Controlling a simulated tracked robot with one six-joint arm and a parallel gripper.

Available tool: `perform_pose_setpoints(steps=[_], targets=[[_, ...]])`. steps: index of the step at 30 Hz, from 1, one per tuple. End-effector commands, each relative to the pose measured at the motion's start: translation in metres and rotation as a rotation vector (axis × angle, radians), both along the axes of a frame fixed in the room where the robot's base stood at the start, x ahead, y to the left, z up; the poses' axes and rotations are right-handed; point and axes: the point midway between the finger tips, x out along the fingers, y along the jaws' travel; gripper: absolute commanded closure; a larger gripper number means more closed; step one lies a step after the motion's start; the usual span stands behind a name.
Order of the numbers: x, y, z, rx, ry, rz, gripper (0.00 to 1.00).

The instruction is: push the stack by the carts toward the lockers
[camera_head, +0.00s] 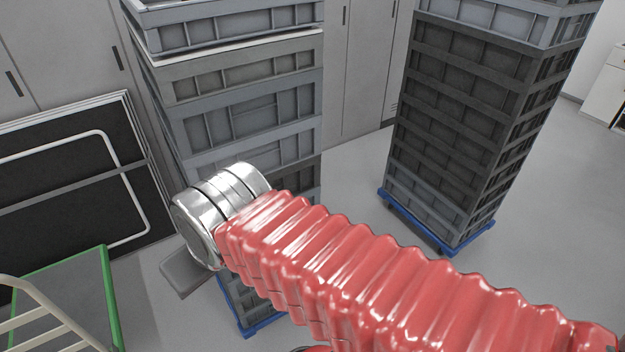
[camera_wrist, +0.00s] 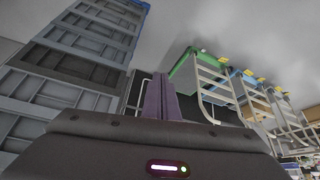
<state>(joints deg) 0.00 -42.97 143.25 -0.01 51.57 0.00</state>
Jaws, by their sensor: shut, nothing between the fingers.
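The stack by the carts is a tall pile of grey crates (camera_head: 245,95) on a blue dolly (camera_head: 262,327), left of centre in the head view. My arm crosses in front of its lower part. The stack also shows at the left of the wrist view (camera_wrist: 85,45), which looks upside down. My gripper's fingers (camera_wrist: 160,98) are shut and empty, with the stack to their left. The head view hides the fingers, and I cannot tell whether my gripper touches the stack. Grey lockers (camera_head: 345,70) stand behind the stack. A green-edged cart (camera_head: 108,300) is at the lower left.
A second crate stack (camera_head: 455,110) stands on a blue dolly to the right, with floor between the stacks. Dark framed panels (camera_head: 60,190) lean against the lockers at left. Several carts (camera_wrist: 215,85) line the right of the wrist view. Floor at right (camera_head: 560,220) is clear.

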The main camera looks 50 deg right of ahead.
Motion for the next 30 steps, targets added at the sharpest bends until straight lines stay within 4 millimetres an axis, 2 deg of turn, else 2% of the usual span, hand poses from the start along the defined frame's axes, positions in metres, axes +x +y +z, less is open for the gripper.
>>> perform_pose_setpoints(steps=[7, 14, 23, 30], targets=[[0.002, -0.001, -0.004, 0.024, 0.030, -0.015, 1.00], [0.013, -0.002, -0.023, 0.141, 0.143, -0.079, 1.00], [0.041, -0.016, -0.046, 0.398, 0.259, -0.180, 1.00], [0.072, -0.041, -0.058, 0.627, 0.269, -0.265, 1.00]])
